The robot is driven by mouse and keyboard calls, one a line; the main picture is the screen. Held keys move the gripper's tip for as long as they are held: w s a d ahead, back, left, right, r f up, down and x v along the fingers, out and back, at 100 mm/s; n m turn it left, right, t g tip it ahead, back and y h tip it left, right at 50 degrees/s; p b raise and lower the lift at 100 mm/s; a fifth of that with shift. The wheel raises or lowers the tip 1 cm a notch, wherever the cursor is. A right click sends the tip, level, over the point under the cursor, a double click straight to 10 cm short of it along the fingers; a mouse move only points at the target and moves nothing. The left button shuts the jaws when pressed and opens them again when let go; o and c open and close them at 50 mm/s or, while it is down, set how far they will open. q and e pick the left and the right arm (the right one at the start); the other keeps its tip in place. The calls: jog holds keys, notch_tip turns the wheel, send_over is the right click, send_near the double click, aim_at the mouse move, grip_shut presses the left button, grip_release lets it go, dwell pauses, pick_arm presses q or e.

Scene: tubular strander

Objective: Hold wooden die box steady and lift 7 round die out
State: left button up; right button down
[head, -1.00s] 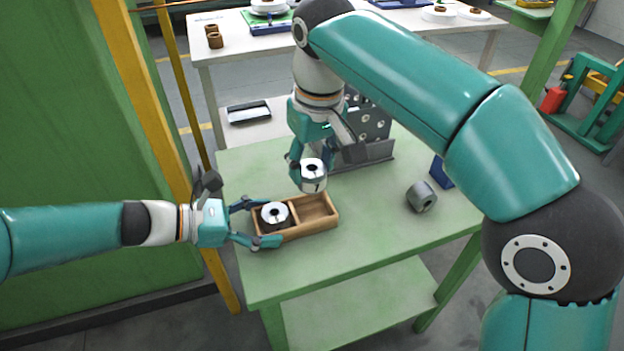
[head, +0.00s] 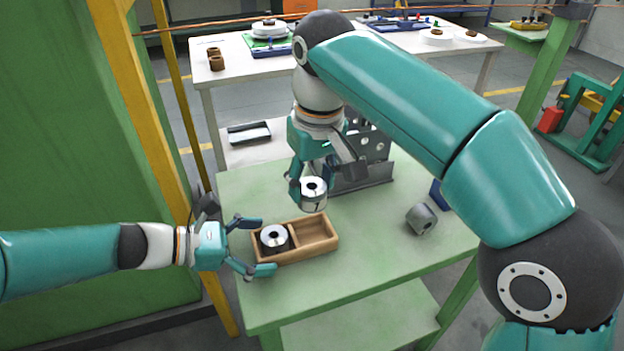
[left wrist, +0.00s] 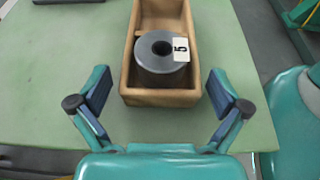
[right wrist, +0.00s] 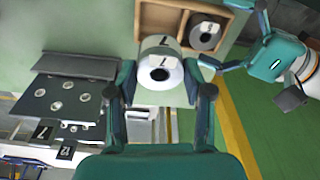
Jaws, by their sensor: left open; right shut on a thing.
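The round die marked 7 (right wrist: 160,72) is a pale grey ring with a dark hole. My right gripper (head: 313,190) is shut on it and holds it above the back edge of the wooden die box (head: 318,246). The box has two compartments and lies on the green table. Its right compartment in the head view is empty; the left holds a darker round die marked 5 (left wrist: 160,54). My left gripper (head: 264,246) is open at the box's left end. In the left wrist view its fingers stand on either side of the box (left wrist: 160,97), with gaps to both walls.
A loose grey die (head: 421,218) lies right of the box. A dark plate stand with holes (head: 370,165) is behind my right gripper, and a blue block (head: 438,194) stands at the table's right. The front of the green table (head: 330,285) is clear.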

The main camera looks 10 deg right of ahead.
pick_arm(q)
jog(key=v, duration=1.1)
jog(key=shift+s+a, duration=0.2)
jog(key=shift+a, duration=0.15)
